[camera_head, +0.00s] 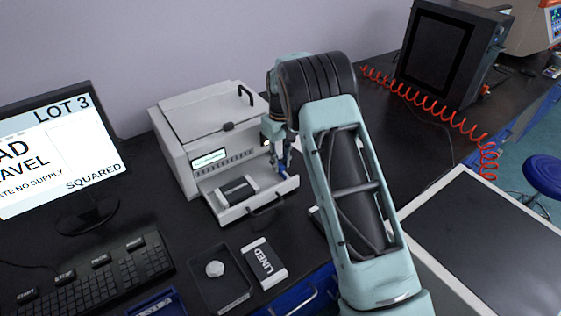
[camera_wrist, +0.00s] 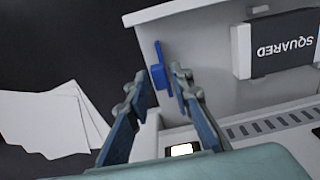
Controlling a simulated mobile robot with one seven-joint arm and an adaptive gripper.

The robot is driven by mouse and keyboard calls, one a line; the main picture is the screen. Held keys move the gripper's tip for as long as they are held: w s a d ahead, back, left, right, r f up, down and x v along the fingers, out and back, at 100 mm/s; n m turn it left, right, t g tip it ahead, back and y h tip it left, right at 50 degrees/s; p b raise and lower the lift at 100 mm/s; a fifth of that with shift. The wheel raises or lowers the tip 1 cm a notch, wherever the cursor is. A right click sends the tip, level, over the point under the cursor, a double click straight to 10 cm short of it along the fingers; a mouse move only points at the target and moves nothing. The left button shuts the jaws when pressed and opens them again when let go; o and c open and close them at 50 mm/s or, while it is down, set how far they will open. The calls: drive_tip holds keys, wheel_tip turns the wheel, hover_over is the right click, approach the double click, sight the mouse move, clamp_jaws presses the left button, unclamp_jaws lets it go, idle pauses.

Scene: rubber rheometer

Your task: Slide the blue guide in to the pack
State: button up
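The blue guide (camera_wrist: 158,68) stands on the floor of the pale drawer tray (camera_wrist: 205,62), near the tray's end wall. A small blue part of the guide also shows in the head view, below my gripper (camera_head: 281,160). In the wrist view my gripper (camera_wrist: 157,76) is open, with its fingertips on either side of the guide and gaps visible. The pack (camera_wrist: 285,43), dark with white ends and marked SQUARED, lies in the same tray, apart from the guide. In the head view the pack (camera_head: 237,188) is left of my gripper.
The tray (camera_head: 232,215) projects from a white instrument (camera_head: 205,120). A LINED pack (camera_head: 264,263) and a dark dish (camera_head: 220,285) with a pale round piece lie in front. White sheets (camera_wrist: 45,120) lie beside the tray. A monitor and keyboard (camera_head: 95,275) are at left.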

clamp_jaws()
drive_tip(key=s+a, duration=0.1)
drive_tip(key=a, duration=0.1)
drive_tip(key=s+a, duration=0.1)
drive_tip(key=a, duration=0.1)
drive_tip(key=s+a+b, duration=0.1)
drive_tip(key=s+a, duration=0.1)
drive_tip(key=shift+s+a, duration=0.1)
drive_tip(key=shift+a, duration=0.05)
drive_tip(key=shift+o, duration=1.9)
unclamp_jaws()
